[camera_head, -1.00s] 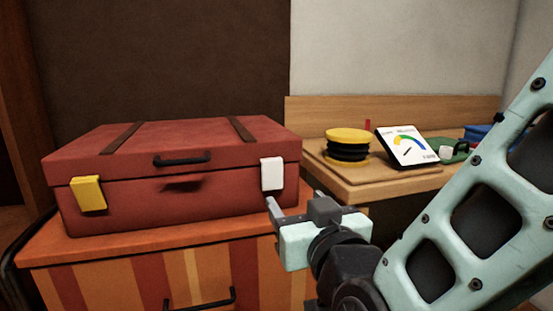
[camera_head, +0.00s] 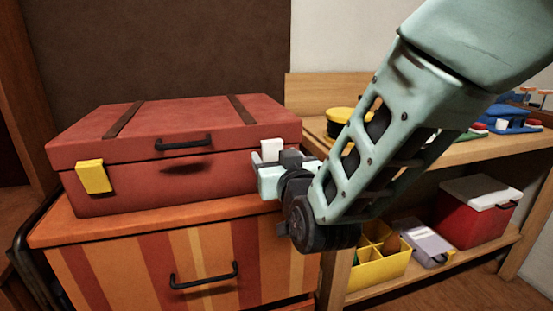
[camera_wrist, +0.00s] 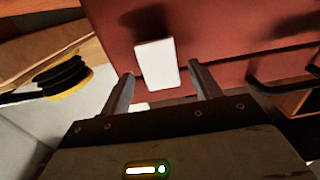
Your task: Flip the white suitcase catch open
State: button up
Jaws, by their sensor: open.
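The red suitcase (camera_head: 170,150) lies shut on an orange striped cabinet. Its white catch (camera_head: 271,147) is on the right of the front face, partly hidden behind my gripper in the head view. The white catch (camera_wrist: 156,63) is in plain sight in the wrist view, flat against the red front. A yellow catch (camera_head: 94,176) is on the left of the front. My gripper (camera_wrist: 162,88) is open, with one finger on each side of the white catch's lower end in the picture. I cannot tell whether the fingers touch it. Nothing is held.
The suitcase's black handle (camera_head: 184,143) is left of the white catch. The striped cabinet (camera_head: 130,230) has a handle below. A wooden shelf to the right holds a yellow-black round object (camera_wrist: 62,78), a yellow bin (camera_head: 380,268) and a red box (camera_head: 470,217).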

jog(key=c, duration=1)
jog(key=f+t+b, duration=0.1)
jog(key=b, duration=0.3)
jog(key=shift+f, duration=0.1)
jog(key=t+b, duration=0.1)
jog(key=b, duration=0.1)
jog(key=shift+y+b, duration=0.3)
jog(key=shift+b, duration=0.5)
jog(key=shift+t, duration=0.3)
jog(key=shift+r, duration=0.25)
